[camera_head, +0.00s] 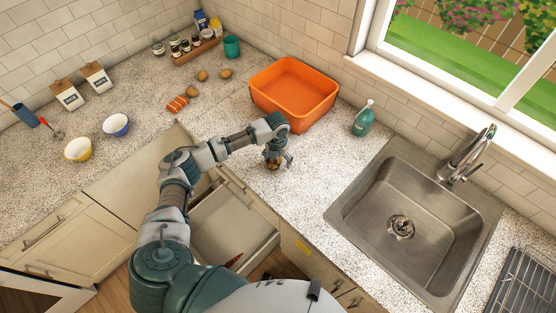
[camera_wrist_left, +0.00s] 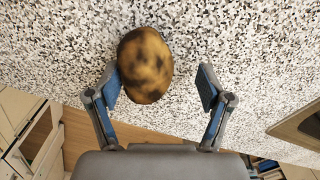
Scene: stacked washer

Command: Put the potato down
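A brown potato (camera_wrist_left: 145,65) with dark patches is at the front of my left gripper (camera_wrist_left: 160,88) in the left wrist view, over the speckled counter. It is close to the left finger, with a clear gap to the right finger. My left gripper is open. In the head view the left gripper (camera_head: 277,160) points down at the counter (camera_head: 310,170) near its front edge, below the orange tub, and the potato (camera_head: 272,165) shows small and partly hidden under it. I cannot tell whether the potato touches the counter. My right gripper is not in view.
An orange tub (camera_head: 292,117) stands behind the gripper. A green soap bottle (camera_head: 362,120) and a steel sink (camera_head: 420,215) are to the right. An open drawer (camera_head: 230,225) lies below the counter edge. Several potatoes (camera_head: 202,76) and two bowls (camera_head: 116,125) are left.

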